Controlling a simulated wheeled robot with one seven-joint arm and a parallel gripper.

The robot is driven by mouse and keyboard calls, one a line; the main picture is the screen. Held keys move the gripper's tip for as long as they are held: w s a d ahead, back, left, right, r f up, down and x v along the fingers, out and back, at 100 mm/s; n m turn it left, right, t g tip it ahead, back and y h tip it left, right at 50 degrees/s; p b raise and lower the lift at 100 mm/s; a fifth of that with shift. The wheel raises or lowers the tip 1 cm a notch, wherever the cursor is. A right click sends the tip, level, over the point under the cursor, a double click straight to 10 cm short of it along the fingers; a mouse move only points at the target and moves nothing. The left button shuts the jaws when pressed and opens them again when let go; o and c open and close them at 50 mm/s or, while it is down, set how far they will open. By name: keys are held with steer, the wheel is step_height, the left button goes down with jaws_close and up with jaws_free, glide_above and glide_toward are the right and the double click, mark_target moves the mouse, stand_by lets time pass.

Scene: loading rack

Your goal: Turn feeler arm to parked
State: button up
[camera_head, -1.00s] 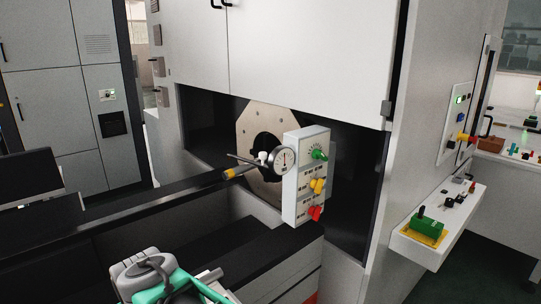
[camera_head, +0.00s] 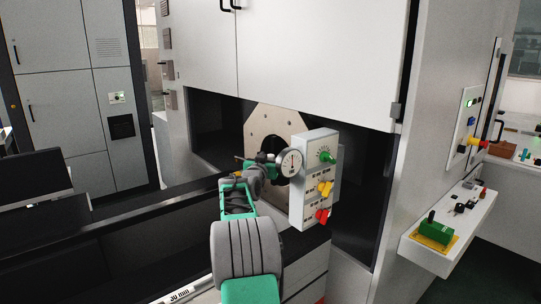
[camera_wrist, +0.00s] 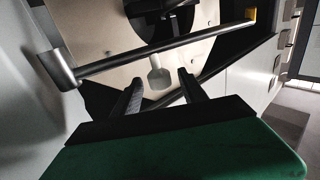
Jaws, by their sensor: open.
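The feeler arm (camera_wrist: 150,52) is a dark rod in the wrist view. It runs from a metal hub (camera_wrist: 60,72) at the left to a yellow tip (camera_wrist: 251,15) at the upper right. A pale knob (camera_wrist: 158,76) stands out from its middle. My gripper (camera_wrist: 160,79) is open, with one finger on each side of the knob in this view; I see gaps on both sides and no contact. In the head view my gripper (camera_head: 262,160) is beside the dial gauge (camera_head: 291,162) and hides most of the feeler arm.
A grey panel (camera_head: 309,195) with green, yellow and red knobs stands right of the gauge. A pale plate (camera_head: 268,120) with a round hole is behind. The white cabinet (camera_head: 320,60) overhangs the opening. A dark rail (camera_head: 90,220) runs along the front left.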

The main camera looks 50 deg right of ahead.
steer(key=shift+w+d, duration=0.2)
steer(key=shift+d, duration=0.3)
steer(key=shift+c, duration=0.5)
jaws_close()
steer(key=shift+a, duration=0.1)
stand_by(0.5)
